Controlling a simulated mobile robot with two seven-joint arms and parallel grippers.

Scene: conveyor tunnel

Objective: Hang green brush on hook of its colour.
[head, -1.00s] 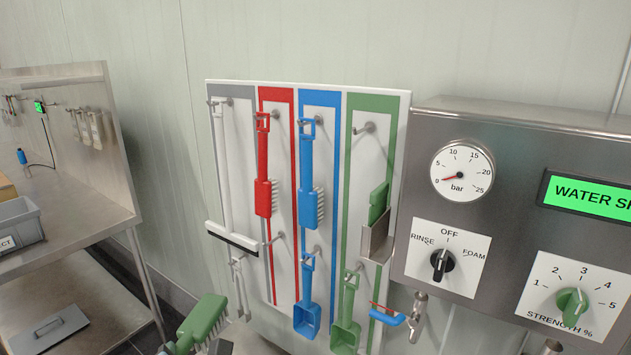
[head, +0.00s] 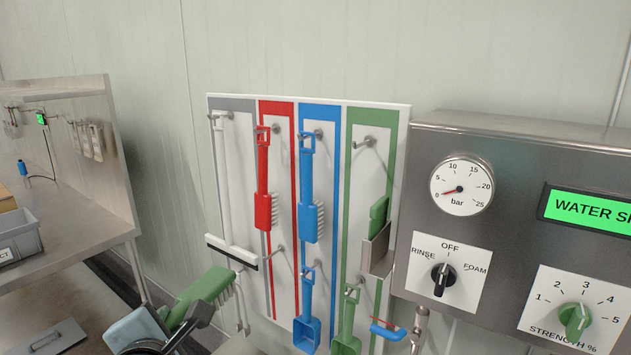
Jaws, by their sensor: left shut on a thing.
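The green brush (head: 204,288) is at the lower left of the head view, tilted, with its bristles facing right. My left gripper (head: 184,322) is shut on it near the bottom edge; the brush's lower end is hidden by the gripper. The hook board (head: 232,98) hangs on the wall with grey, red, blue and green strips. The upper hook of the green strip (head: 365,141) is bare. The brush is apart from the board, to the left of and below that hook. My right gripper is not in view.
A red brush (head: 263,207) and a blue brush (head: 308,215) hang beside the green strip. A green scoop (head: 346,335) hangs low on it, near a steel holder (head: 376,252) with a green item. A steel control box (head: 505,160) stands close on the right.

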